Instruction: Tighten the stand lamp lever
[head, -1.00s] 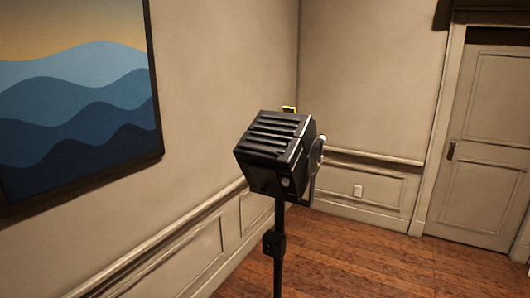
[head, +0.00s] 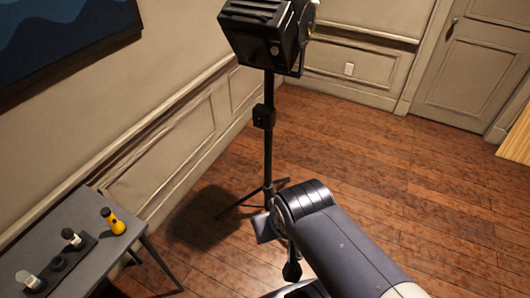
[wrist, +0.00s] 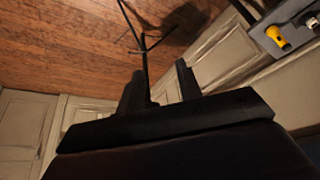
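The stand lamp (head: 255,30) has a boxy black ribbed head, cut off by the top edge of the head view. A small round light knob (head: 275,50) shows on its side. A dark block (head: 264,116) sits partway up the black pole, above a tripod base. I cannot make out a distinct lever or its position. In the wrist view the stand (wrist: 144,62) shows thin and dark beyond my gripper (wrist: 160,88). My gripper's two dark fingers are apart with nothing seen between them. My gripper is not clearly visible in the head view; my arm is in front of the tripod.
A grey side table (head: 85,255) at lower left holds a yellow and black object (head: 113,221) and a dark tray with small items. A wall with panelling runs behind the lamp. Wooden floor (head: 400,150) is open to the right, towards a door (head: 480,65).

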